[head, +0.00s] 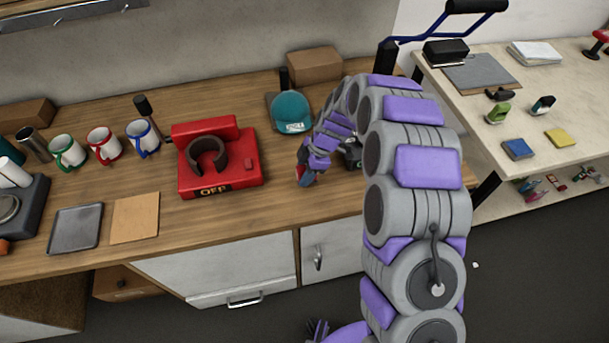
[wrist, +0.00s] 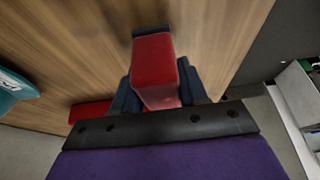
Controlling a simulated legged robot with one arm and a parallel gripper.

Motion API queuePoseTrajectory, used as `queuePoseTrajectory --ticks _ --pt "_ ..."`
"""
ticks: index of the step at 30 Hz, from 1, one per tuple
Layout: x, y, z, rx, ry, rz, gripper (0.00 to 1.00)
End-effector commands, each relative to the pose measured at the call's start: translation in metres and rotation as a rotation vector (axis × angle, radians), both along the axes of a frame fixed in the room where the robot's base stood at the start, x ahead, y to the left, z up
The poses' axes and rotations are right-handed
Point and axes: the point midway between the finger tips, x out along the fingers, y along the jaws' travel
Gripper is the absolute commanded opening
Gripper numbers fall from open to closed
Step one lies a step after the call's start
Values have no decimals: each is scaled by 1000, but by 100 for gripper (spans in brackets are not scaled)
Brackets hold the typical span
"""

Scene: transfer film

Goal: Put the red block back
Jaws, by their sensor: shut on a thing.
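My gripper (head: 306,175) is shut on the red block (wrist: 155,70) and holds it over the wooden counter, to the right of the red heat press. In the wrist view the red block fills the space between the dark jaws. In the head view only a small patch of red shows at the fingertips. The block's height above the counter is hard to tell.
The red press (head: 245,172) is marked OFF and carries a dark curved clamp. At right, a pale table (head: 470,115) holds a blue block (head: 517,149) and a yellow block (head: 560,138).

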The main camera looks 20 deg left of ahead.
Motion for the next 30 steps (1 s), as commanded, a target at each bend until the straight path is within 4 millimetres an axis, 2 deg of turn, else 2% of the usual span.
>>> queuePoseTrajectory --ticks 1,3,14,15,22,30 --pt "0 -1 -10 -1 2 0 14" --pt "0 -1 -16 0 0 -1 14" --pt "0 -2 -19 1 0 0 14" --pt "0 -2 -18 1 0 0 45" --pt "0 -1 -18 0 0 0 67" --pt "0 -2 -17 1 1 0 68"
